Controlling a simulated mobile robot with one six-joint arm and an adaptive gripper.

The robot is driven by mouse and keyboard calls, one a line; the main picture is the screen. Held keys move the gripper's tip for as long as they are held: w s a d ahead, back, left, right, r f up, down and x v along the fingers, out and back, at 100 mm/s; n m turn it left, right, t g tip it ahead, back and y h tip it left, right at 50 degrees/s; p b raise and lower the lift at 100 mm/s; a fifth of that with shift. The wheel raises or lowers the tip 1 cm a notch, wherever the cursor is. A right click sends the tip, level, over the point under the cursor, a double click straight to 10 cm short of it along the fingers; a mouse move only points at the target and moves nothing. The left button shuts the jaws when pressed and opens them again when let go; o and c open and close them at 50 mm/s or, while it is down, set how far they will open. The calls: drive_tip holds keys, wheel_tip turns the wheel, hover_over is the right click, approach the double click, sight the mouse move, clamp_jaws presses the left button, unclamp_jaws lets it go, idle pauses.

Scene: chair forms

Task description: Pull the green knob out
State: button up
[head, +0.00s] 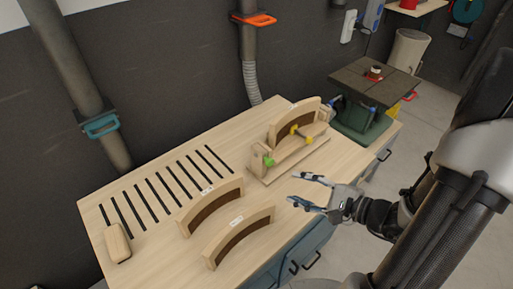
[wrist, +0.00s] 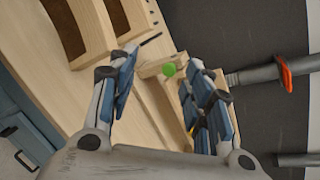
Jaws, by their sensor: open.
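The green knob (head: 268,161) is on the left end of a wooden jig (head: 290,160) near the right side of the workbench. In the wrist view the green knob (wrist: 169,70) shows between my two fingers, beyond their tips, on a wooden block. My gripper (head: 299,191) is open and empty, to the right of and nearer than the knob, apart from it. Its fingers also show in the wrist view (wrist: 168,80). A yellow knob or clamp (head: 296,130) is on the jig by a curved wooden form.
Two curved wooden forms (head: 211,206) (head: 240,236) stand on the wooden workbench (head: 150,252). A rounded wooden block (head: 117,243) and several dark slots lie at left. A dark-topped machine (head: 375,80) stands behind the bench's right end.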

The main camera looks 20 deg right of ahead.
drive_tip(key=d+f+m+t+h, duration=0.2)
drive_tip(key=d+m, duration=0.1)
drive_tip(key=d, duration=0.1)
drive_tip(key=b, duration=0.3)
approach(271, 163)
drive_tip(key=x, duration=0.9)
drive_tip(key=shift+c, duration=0.6)
clamp_jaws()
